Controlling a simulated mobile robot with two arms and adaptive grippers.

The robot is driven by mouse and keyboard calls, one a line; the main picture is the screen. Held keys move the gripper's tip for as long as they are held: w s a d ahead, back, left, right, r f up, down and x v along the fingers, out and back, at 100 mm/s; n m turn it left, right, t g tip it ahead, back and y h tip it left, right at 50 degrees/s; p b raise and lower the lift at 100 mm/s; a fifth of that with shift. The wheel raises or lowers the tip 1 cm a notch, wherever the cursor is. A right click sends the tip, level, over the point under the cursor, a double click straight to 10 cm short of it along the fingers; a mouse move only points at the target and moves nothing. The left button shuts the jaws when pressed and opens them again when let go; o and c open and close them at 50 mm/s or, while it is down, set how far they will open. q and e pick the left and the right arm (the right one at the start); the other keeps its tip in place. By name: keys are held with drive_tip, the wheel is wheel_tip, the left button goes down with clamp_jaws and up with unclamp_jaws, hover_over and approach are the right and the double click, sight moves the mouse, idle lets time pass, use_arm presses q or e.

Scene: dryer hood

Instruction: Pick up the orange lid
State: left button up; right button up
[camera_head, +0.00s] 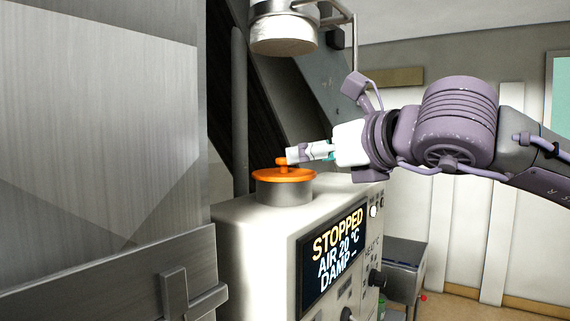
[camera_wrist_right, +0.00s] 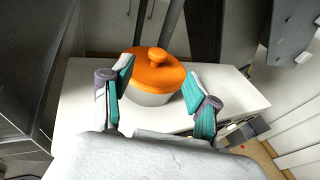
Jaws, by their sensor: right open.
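The orange lid (camera_head: 284,174) with a round knob sits on a short grey cylindrical pot (camera_head: 284,190) on top of the white machine. In the right wrist view the lid (camera_wrist_right: 154,78) lies ahead, beyond and between the two fingers. My right gripper (camera_head: 292,154) comes in from the right, its fingertips beside the knob at about knob height in the head view. The right gripper (camera_wrist_right: 157,78) is open, with its teal-padded fingers spread and nothing between them. Whether a finger touches the knob cannot be told. My left gripper is not in view.
The white machine (camera_head: 250,225) has a display (camera_head: 333,257) reading STOPPED, AIR 20 °C, DAMP. A grey round hood (camera_head: 284,34) hangs above the lid. A large metal panel (camera_head: 100,130) stands at the left. A grey box (camera_head: 404,262) stands lower right.

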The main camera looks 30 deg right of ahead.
sight(284, 158)
drive_tip(key=w, duration=0.3)
drive_tip(key=shift+a+f, duration=0.15)
drive_tip(key=shift+f, duration=0.15)
drive_tip(key=w+p, duration=0.2)
drive_tip(key=shift+p, duration=0.3)
drive_tip(key=w, duration=0.1)
drive_tip(key=w+p, duration=0.1)
drive_tip(key=w, duration=0.1)
drive_tip(key=shift+w+f+p, duration=0.1)
drive_tip(key=shift+f+p, duration=0.2)
drive_tip(key=shift+f, duration=0.1)
drive_tip(key=shift+w+f, duration=0.1)
drive_tip(key=shift+w, duration=0.15)
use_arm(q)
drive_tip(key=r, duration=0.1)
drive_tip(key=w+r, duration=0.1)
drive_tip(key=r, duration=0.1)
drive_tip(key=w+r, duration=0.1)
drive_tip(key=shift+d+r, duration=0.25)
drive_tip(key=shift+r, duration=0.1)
use_arm(e)
drive_tip(key=shift+s, duration=0.1)
drive_tip(key=shift+s, duration=0.15)
drive_tip(key=c, duration=0.9)
